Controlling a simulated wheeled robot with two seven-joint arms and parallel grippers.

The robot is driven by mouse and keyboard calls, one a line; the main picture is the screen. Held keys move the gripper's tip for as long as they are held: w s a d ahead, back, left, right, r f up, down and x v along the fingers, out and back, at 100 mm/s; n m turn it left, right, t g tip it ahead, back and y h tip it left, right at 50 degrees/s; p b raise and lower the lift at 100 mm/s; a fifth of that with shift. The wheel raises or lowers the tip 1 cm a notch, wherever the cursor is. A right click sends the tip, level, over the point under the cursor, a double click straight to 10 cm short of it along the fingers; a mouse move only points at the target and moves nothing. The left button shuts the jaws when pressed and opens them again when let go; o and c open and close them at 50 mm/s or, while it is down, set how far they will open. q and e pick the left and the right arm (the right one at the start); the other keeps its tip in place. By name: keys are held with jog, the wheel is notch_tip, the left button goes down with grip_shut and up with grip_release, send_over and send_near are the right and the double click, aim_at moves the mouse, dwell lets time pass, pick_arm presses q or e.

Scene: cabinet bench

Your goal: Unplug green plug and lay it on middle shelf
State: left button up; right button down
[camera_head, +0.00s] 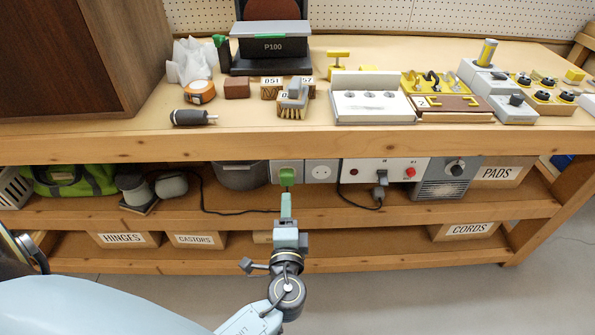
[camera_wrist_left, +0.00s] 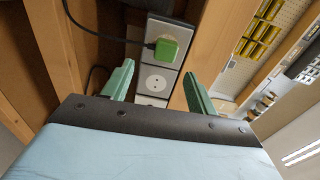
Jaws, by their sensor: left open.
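The green plug (camera_head: 287,174) sits in the left socket of a white socket panel (camera_head: 321,163) under the bench top's front edge. In the left wrist view the plug (camera_wrist_left: 166,50) is in its socket, with a dark cord running from it. My left gripper (camera_head: 287,203) is just below and in front of the plug, apart from it. Its two green fingers (camera_wrist_left: 160,82) are spread and nothing is between them. The middle shelf (camera_head: 400,211) runs below the panel, with bare board right of the gripper. My right gripper is not in view.
Beside the socket are a control panel with a grey plug (camera_head: 381,190) and a grey speaker-like box (camera_head: 446,178). A dark pot (camera_head: 240,176), headphones-like item and green bag (camera_head: 75,181) stand left on the shelf. Labelled bins sit on the lower shelf.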

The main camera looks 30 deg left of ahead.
aim_at(286, 180)
pick_arm(q)
jog(key=shift+r+y, duration=0.3)
jog(key=shift+r, duration=0.1)
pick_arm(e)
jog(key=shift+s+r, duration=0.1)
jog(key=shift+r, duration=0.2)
pick_arm(q)
jog(key=x, duration=0.5)
jog(key=shift+w+a, duration=0.1)
jog(key=shift+w, duration=0.2)
jog(key=x, duration=0.2)
jog(key=shift+w+a+b, duration=0.1)
jog(key=shift+w+b, duration=0.15)
jog(key=shift+b, duration=0.05)
jog(key=shift+w+a, duration=0.2)
jog(key=shift+w, duration=0.1)
jog(key=shift+w+r, duration=0.1)
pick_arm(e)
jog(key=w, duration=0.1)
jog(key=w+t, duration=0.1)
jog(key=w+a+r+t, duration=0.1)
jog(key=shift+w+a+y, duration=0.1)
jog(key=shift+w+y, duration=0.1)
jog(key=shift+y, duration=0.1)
pick_arm(q)
jog(key=shift+a+r, duration=0.15)
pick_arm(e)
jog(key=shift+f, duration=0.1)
